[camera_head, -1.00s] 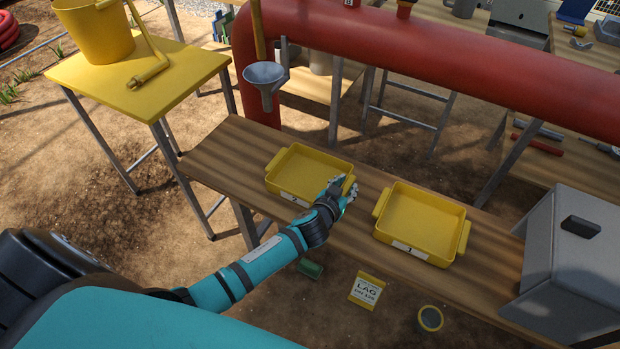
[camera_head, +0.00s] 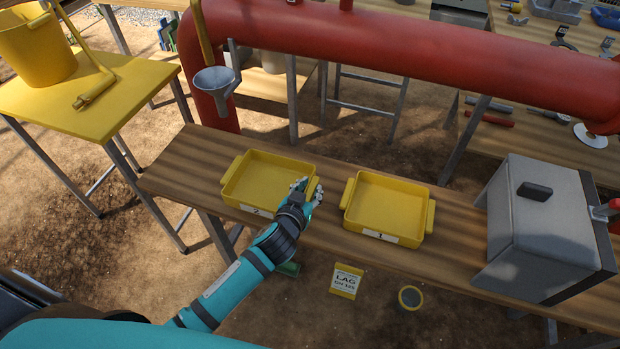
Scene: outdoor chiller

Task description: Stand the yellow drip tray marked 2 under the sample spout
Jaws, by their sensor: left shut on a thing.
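The yellow drip tray marked 2 (camera_head: 262,180) sits flat on the wooden bench (camera_head: 180,172), left of a like yellow tray marked 1 (camera_head: 388,205). My left gripper (camera_head: 308,190) is shut on the right-hand handle of tray 2, and its fingers hide most of that handle. A grey funnel (camera_head: 214,82) hangs behind and left of tray 2, beside the red pipe. A thin yellow pipe (camera_head: 202,40) comes down above the funnel; I cannot tell whether it is the sample spout. My right gripper is not in view.
A grey box (camera_head: 535,230) stands on the bench's right part. The thick red pipe (camera_head: 400,50) runs along behind the bench. A yellow table (camera_head: 105,110) with a yellow bucket (camera_head: 35,45) stands at left. The bench left of tray 2 is bare.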

